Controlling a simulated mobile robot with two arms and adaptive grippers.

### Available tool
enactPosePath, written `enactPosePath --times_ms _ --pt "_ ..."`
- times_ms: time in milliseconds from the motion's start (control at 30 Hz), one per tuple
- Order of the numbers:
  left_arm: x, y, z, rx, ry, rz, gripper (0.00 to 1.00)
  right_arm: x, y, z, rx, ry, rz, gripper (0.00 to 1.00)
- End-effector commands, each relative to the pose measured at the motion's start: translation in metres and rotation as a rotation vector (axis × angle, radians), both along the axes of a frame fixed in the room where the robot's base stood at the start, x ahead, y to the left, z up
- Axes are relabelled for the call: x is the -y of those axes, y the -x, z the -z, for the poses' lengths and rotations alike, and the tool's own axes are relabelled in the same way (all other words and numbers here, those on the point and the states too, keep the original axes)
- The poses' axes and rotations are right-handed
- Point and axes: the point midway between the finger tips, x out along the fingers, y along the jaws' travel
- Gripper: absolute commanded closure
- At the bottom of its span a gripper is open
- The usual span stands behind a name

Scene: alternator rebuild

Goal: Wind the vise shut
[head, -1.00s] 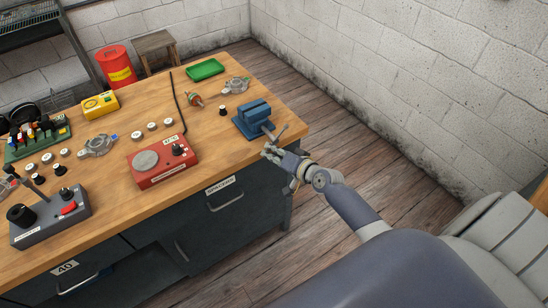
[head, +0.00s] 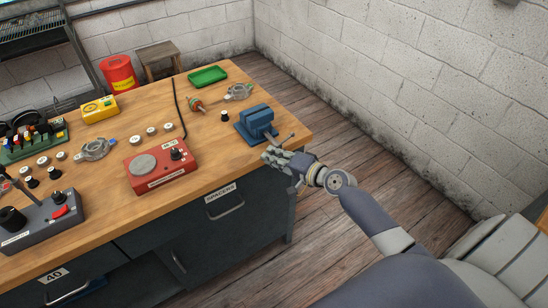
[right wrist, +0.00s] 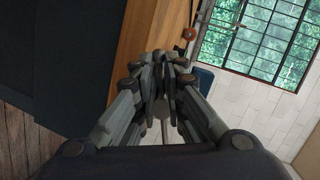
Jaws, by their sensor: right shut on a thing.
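The blue vise (head: 256,121) stands at the right end of the wooden workbench in the head view. Its thin grey handle bar (head: 286,140) sticks out at the front right, toward my right gripper. My right gripper (head: 270,156) is at the bench's front right edge, just in front of the vise, with its fingers closed at the handle end. In the right wrist view the fingers (right wrist: 163,70) come together, with a pale bar (right wrist: 165,128) between them; a bit of blue vise (right wrist: 204,79) shows beyond. The exact contact is hidden by the fingers. My left gripper is out of view.
A green tray (head: 208,76) lies behind. Floor right of the bench is clear up to the wall.

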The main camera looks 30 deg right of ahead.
Motion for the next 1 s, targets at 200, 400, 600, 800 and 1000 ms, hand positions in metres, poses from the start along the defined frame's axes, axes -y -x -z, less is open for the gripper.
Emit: enactPosePath --times_ms 200,400,600,800,1000 --pt "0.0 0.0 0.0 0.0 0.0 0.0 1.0 0.0 -0.002 -0.004 0.008 -0.002 0.003 0.85" --pt "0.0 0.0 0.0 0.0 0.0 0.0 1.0 0.0 -0.001 -0.003 0.006 0.0 0.002 0.73" --pt "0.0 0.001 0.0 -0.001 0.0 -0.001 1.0 0.0 0.0 -0.002 0.004 0.0 0.002 0.73" --pt "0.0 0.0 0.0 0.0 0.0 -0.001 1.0 0.006 0.015 -0.005 0.003 0.002 0.002 0.73" --pt "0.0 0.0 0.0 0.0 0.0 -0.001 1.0 0.016 0.047 -0.014 0.0 0.002 0.001 0.73"
